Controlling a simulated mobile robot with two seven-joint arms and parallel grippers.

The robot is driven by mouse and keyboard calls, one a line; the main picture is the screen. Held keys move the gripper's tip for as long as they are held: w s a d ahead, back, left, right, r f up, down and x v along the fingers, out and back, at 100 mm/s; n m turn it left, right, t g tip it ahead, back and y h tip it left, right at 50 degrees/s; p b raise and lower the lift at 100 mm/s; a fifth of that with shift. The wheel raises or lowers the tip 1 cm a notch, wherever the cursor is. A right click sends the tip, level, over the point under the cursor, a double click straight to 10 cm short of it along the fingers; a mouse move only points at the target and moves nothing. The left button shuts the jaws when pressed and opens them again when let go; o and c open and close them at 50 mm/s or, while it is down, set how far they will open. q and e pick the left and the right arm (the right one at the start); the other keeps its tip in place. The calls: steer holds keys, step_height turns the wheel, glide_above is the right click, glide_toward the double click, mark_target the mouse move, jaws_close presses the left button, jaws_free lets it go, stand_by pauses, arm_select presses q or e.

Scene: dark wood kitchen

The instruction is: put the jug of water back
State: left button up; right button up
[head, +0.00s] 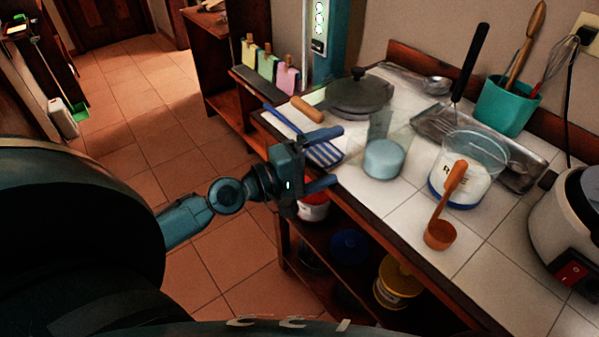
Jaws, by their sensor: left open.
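A clear jug of water (384,158) stands upright on the white tiled counter (393,205), its lower part pale blue. My left gripper (330,160) is open, its two fingers pointing right toward the jug. It is at the counter's front edge, left of the jug, and the fingers look empty. I cannot tell exactly how far the fingertips are from the jug. My right gripper is not in view.
A lidded pan (358,94) stands behind the jug. A clear rice container (464,177) and a wooden spoon (440,232) are to its right. A blue-striped spatula (322,151) lies behind my left gripper. A rice cooker (570,235) stands far right.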

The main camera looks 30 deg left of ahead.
arm_select(q)
steer(key=b+v, duration=0.4)
steer(key=v, duration=0.3)
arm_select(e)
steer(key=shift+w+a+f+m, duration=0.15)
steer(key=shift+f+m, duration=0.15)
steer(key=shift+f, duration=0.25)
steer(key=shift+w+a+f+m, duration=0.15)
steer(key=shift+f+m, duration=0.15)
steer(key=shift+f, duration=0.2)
arm_select(q)
steer(key=s+d+f+m+g+y, duration=0.2)
steer(key=s+d+f+m, duration=0.2)
steer(key=f, duration=0.6)
steer(key=s+d+f+m+g+y, duration=0.1)
steer(key=s+d+f+m, duration=0.3)
steer(key=d+f+m, duration=0.4)
step_height(320, 180, down, 3)
steer(key=shift+d+r+m+g+y, duration=0.2)
steer(key=shift+d+m+g+y, duration=0.2)
steer(key=shift+m+y, duration=0.45)
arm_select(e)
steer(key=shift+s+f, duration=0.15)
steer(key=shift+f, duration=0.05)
arm_select(q)
steer(key=shift+s, duration=0.15)
